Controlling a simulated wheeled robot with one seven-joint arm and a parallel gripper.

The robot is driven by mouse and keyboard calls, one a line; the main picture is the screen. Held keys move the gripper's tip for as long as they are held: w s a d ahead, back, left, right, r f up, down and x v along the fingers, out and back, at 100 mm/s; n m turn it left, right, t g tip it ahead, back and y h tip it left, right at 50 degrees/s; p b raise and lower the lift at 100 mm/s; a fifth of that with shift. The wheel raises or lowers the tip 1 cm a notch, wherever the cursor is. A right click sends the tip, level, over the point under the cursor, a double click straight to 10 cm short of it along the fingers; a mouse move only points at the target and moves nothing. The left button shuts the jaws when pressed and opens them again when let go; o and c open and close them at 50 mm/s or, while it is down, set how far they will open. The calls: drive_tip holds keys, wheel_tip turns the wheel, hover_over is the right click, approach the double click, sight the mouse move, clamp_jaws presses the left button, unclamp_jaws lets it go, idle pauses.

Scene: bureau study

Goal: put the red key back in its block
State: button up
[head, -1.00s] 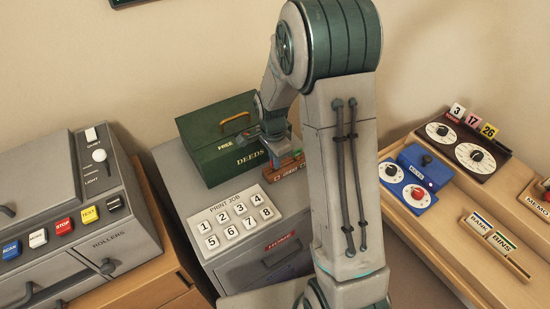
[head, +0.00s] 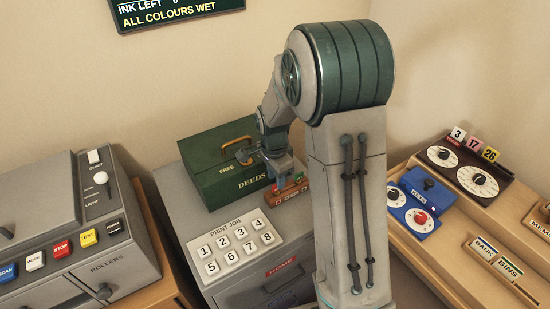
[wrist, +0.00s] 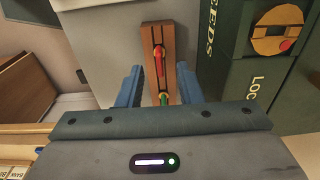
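The wooden key block (head: 291,191) stands on the grey cabinet, against the front of the green deeds box. In the wrist view the block (wrist: 151,34) runs away from me, with a red key (wrist: 159,62) and a green key (wrist: 164,98) at it. The red key looks upright in the block, though how deep it sits I cannot tell. My gripper (wrist: 160,70) is open, its two blue fingers apart on either side of the red key and clear of it. In the head view my gripper (head: 268,160) is just above the block.
The green deeds box (head: 222,170) is close beside my gripper, with its round lock plate (wrist: 286,32) in the wrist view. The print job keypad (head: 238,245) lies in front of the block. A roller machine (head: 60,230) is left; a desk with dials (head: 470,170) is right.

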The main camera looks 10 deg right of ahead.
wheel_tip(320, 180, up, 11)
drive_tip(key=shift+a+f, duration=0.15)
drive_tip(key=shift+a, duration=0.1)
drive_tip(key=shift+s, duration=0.1)
drive_tip(key=s+r+n+t+p, duration=0.1)
drive_tip(key=s+r+n, duration=0.2)
drive_tip(key=s+n, duration=0.4)
drive_tip(key=s+r+n+t+p, duration=0.1)
drive_tip(key=s+r+n, duration=0.2)
drive_tip(key=s+n, duration=0.4)
drive_tip(key=s, duration=0.6)
drive_tip(key=shift+s+d+r+t+y, duration=0.15)
drive_tip(key=shift+d+r+t+y, duration=0.1)
drive_tip(key=shift+d+t+y, duration=0.1)
drive_tip(key=shift+o, duration=0.4)
drive_tip(key=shift+s, duration=0.1)
